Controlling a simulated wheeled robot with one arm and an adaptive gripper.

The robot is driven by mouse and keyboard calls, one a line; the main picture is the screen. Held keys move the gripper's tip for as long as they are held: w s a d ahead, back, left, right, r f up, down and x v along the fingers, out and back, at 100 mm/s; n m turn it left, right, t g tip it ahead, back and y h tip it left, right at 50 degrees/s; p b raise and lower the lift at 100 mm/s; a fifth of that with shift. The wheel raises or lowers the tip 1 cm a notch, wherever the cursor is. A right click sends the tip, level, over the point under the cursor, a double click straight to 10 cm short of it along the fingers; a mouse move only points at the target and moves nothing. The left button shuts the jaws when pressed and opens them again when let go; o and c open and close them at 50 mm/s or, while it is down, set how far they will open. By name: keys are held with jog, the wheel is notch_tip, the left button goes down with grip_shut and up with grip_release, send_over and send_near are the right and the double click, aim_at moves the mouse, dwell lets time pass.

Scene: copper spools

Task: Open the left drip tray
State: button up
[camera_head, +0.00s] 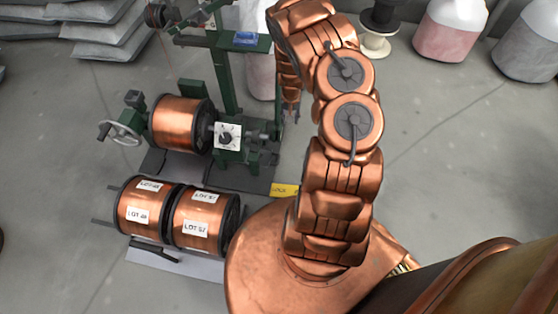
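No part in view is clearly a drip tray. Dark flat plates (238,180) lie low at the foot of a green machine (226,75), left of my arm. A wound copper spool (180,124) is mounted on this machine, with a handwheel (122,130) at its left. My gripper (291,112) hangs at the far end of my copper arm, just right of the machine. It is small and partly hidden by the arm, and I cannot tell whether its fingers are open or shut. Nothing is visibly held.
Two labelled copper spools (147,208) (206,221) lie side by side on a low pale-edged stand (178,263) in front of the machine. A yellow label (284,190) sits by my arm. Grey sacks (108,30) and pink-filled jugs (450,30) stand behind.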

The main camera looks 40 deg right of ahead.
jog(key=m+t+y+b, duration=0.1)
jog(key=m+t+b, duration=0.1)
jog(key=b, duration=0.4)
send_near(279, 157)
jog(key=shift+w+a+f+b, duration=0.2)
jog(key=shift+f+b, duration=0.55)
jog(key=shift+f, duration=0.6)
jog(key=shift+w+a+f+b, duration=0.1)
jog(key=shift+a+f+b, duration=0.45)
jog(key=shift+f, duration=0.85)
jog(key=shift+w+a+f+b, duration=0.15)
jog(key=shift+f+b, duration=0.75)
jog(key=shift+f, duration=0.45)
jog(key=shift+d, duration=0.1)
grip_shut()
